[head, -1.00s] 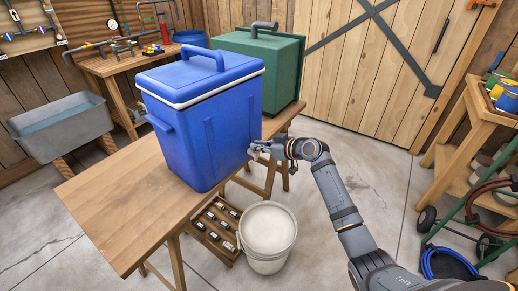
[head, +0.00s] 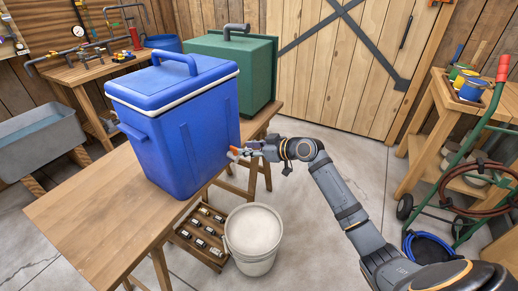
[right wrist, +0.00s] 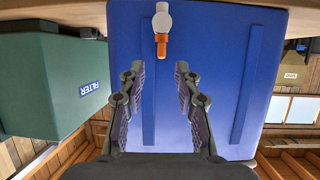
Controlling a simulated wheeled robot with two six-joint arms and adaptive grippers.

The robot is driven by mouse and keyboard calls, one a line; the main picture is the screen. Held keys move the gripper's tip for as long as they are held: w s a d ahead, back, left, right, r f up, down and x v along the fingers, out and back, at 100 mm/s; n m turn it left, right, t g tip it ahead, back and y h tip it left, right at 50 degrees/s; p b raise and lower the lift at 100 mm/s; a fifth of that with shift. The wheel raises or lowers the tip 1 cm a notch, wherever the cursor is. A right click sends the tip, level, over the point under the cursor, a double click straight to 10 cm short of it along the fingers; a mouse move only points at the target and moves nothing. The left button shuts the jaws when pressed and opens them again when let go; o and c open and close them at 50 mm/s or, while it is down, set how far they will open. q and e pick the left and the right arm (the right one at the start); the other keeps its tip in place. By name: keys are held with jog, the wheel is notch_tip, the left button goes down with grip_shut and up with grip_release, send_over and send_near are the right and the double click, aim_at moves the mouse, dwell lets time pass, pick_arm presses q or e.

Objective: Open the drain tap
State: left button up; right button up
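A blue cooler (head: 172,125) with a white rim stands on the wooden table. Its drain tap, a white round body with an orange end (right wrist: 162,44), sits on the cooler's side in the right wrist view, near the top of the picture. My right gripper (right wrist: 160,78) is open, its two fingers apart with blue cooler wall between and beyond them. The tap lies ahead of the fingertips, roughly centred between them, and does not appear gripped. In the head view my right gripper (head: 240,153) is beside the cooler's right side and mostly hides the tap. My left gripper is out of view.
A green box (head: 257,65), labelled FILTER in the wrist view, stands behind the cooler. A white bucket (head: 253,240) and a crate of small bottles (head: 203,236) are on the floor below. A hand truck (head: 470,165) stands at the right.

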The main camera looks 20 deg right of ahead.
jog(key=v, duration=0.7)
jog(key=d+f+m+h+p, duration=0.25)
jog(key=d+f, duration=0.25)
jog(key=f, duration=0.4)
jog(key=d+f+m+h+p, duration=0.1)
jog(key=d+f+m+h, duration=0.15)
jog(key=d+f, duration=0.5)
jog(key=s+f+m+g+h+p, duration=0.1)
jog(key=s+f, duration=0.3)
jog(key=f, duration=0.3)
jog(key=s+f+m+g+h+p, duration=0.15)
jog(key=s+f, duration=0.25)
jog(key=f, duration=0.4)
jog(key=s+f+g, duration=0.3)
jog(key=s+f, duration=0.6)
jog(key=s, duration=0.2)
jog(key=s+a+f+g+p, duration=0.1)
jog(key=s+a+f, duration=0.2)
jog(key=s, duration=0.6)
jog(key=s+a+f+g+p, duration=0.1)
jog(key=s+a+f, duration=0.3)
jog(key=s, duration=0.6)
jog(key=s+a+f+n+g+p, duration=0.1)
jog(key=s+a+f, duration=0.3)
jog(key=s, duration=0.6)
jog(key=shift+s+f+g, duration=0.25)
jog(key=shift+f+g, duration=0.35)
jog(key=shift+g, duration=0.15)
